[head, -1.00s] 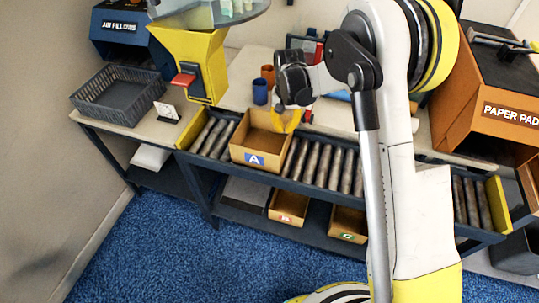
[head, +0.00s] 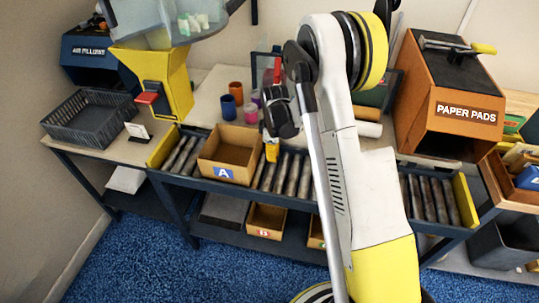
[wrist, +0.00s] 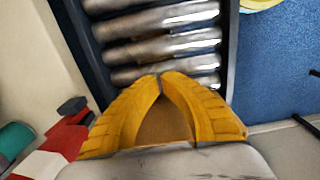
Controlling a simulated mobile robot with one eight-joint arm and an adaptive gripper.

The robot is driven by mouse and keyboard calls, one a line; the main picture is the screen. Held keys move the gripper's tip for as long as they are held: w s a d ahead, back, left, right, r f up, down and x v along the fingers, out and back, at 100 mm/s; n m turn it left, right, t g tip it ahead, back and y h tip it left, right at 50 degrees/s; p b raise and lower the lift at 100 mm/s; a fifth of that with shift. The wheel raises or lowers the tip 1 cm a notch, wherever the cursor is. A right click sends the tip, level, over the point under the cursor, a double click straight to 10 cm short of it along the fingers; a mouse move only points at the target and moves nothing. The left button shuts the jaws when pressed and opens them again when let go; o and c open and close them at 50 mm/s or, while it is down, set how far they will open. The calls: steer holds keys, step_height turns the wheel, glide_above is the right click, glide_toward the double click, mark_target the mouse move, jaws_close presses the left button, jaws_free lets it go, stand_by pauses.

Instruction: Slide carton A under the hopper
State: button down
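Carton A (head: 237,172) is an open brown box with a blue "A" label, upright on the roller conveyor (head: 290,172) near its left end. The hopper (head: 165,80), a yellow body with a red part and a clear bin on top, stands behind and left of the carton. The carton is to the right of the hopper's spout. My gripper (head: 271,152) is low at the carton's right side; I cannot tell if it touches. In the wrist view, the yellow fingertips of my gripper (wrist: 160,76) meet over the rollers (wrist: 165,48). A brown patch shows between the fingers; what it is stays unclear.
A grey basket (head: 90,118) and a small sign stand left of the conveyor. Orange and blue cups (head: 229,107) stand behind the carton. The paper pads box (head: 455,100) is at right. More cartons (head: 265,220) sit on the lower shelf. Rollers left of the carton are bare.

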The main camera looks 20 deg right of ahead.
mark_target(214, 158)
step_height(214, 158, down, 6)
steer(key=shift+f+b, duration=0.1)
steer(key=shift+b, duration=0.85)
steer(key=w+a, duration=0.1)
steer(key=w+a+b, duration=0.1)
steer(key=a, duration=0.1)
steer(key=shift+r, duration=0.2)
steer(key=shift+w+a+r, duration=0.1)
steer(key=shift+w+a, duration=0.05)
steer(key=shift+w, duration=0.05)
steer(key=shift+a, duration=0.1)
steer(key=w+a, duration=0.4)
steer(key=a, duration=0.1)
steer(key=w+a, duration=0.3)
steer(key=a, duration=0.2)
steer(key=w+a, duration=0.4)
steer(key=a, duration=0.1)
steer(key=shift+w+a, duration=0.3)
steer(key=shift+a, duration=0.1)
